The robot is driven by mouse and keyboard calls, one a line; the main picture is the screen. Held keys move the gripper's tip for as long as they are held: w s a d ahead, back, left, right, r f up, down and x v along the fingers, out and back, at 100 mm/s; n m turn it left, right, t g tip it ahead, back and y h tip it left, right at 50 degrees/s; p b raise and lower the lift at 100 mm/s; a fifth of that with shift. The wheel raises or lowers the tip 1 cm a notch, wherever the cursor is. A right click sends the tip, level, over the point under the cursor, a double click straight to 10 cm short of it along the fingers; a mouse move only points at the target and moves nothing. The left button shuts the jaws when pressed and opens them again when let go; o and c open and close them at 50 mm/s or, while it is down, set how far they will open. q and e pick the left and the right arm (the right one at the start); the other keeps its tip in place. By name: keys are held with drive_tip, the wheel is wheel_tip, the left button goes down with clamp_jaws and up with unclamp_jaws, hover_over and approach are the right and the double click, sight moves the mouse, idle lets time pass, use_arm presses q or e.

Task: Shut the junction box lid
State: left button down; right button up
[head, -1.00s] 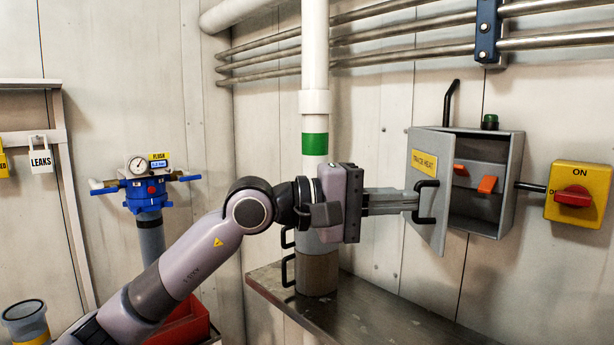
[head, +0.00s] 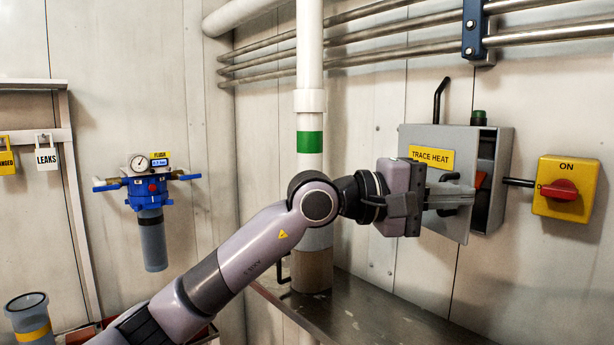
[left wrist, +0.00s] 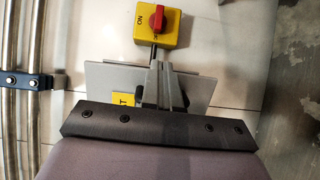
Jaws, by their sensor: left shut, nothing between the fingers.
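The grey junction box (head: 499,180) hangs on the back wall. Its lid (head: 447,226) carries a yellow TRACE HEAT label (head: 432,158) and stands partly open, with a gap at its right edge where a little of an orange-red switch (head: 479,180) shows. My left gripper (head: 472,192) is shut and empty, its fingers in front of the lid's right part by the dark handle, which they largely hide. Whether they touch the lid is unclear. In the left wrist view the lid (left wrist: 104,76) lies behind the shut fingers (left wrist: 154,68). My right gripper is out of view.
A yellow switch box with a red knob (head: 560,190) is right of the junction box. A white pipe with a green band (head: 310,142) rises left of it, above a metal shelf (head: 375,318). A blue filter unit (head: 147,188) hangs farther left.

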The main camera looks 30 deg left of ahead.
use_arm(q)
drive_tip(key=shift+x, duration=1.1)
drive_tip(key=shift+w, duration=0.2)
idle(1.5)
idle(0.8)
